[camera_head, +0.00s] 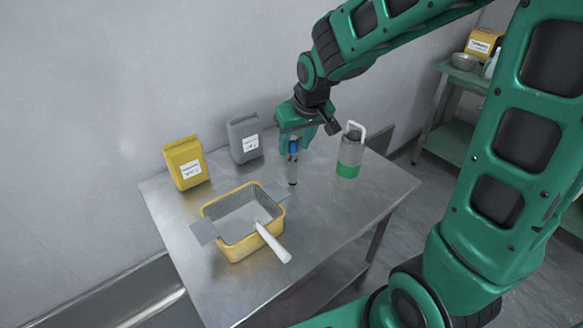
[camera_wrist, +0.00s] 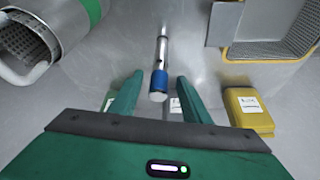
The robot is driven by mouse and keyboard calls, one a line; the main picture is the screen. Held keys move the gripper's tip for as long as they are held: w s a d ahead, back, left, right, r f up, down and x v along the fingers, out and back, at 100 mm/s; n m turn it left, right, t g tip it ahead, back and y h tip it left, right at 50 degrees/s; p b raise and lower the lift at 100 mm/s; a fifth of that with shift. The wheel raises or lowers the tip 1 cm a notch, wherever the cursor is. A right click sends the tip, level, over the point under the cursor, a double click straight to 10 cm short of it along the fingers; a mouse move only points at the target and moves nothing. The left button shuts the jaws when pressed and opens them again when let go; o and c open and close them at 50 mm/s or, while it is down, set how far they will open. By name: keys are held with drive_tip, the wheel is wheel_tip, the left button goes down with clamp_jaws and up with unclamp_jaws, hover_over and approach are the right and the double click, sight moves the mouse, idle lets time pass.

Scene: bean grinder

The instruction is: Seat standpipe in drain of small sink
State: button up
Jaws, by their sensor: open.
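A slim metal tube with a blue upper end (camera_head: 293,160) stands upright on the steel table, and it may be the standpipe. It also shows in the wrist view (camera_wrist: 160,62). My gripper (camera_head: 305,137) is above it, pointing down. In the wrist view my gripper (camera_wrist: 158,88) has its two green fingers apart, with the blue end between their tips and a gap on each side. I cannot make out a small sink or a drain in either view.
On the steel table (camera_head: 325,225) stand a yellow tub (camera_head: 240,249) with a mesh basket and white handle, a yellow bag (camera_head: 185,163), a grey bag (camera_head: 244,138) and a green-banded metal canister (camera_head: 349,155). A shelf (camera_head: 440,137) stands at the right. A steel edge (camera_head: 120,300) shows lower left.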

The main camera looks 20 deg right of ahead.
sight(293, 162)
drive_tip(key=shift+w+x, duration=0.2)
drive_tip(key=shift+x, duration=1.2)
drive_tip(key=shift+w+x, duration=0.2)
drive_tip(key=shift+x, duration=1.2)
drive_tip(key=shift+r, duration=0.15)
drive_tip(key=shift+c, duration=0.6)
clamp_jaws()
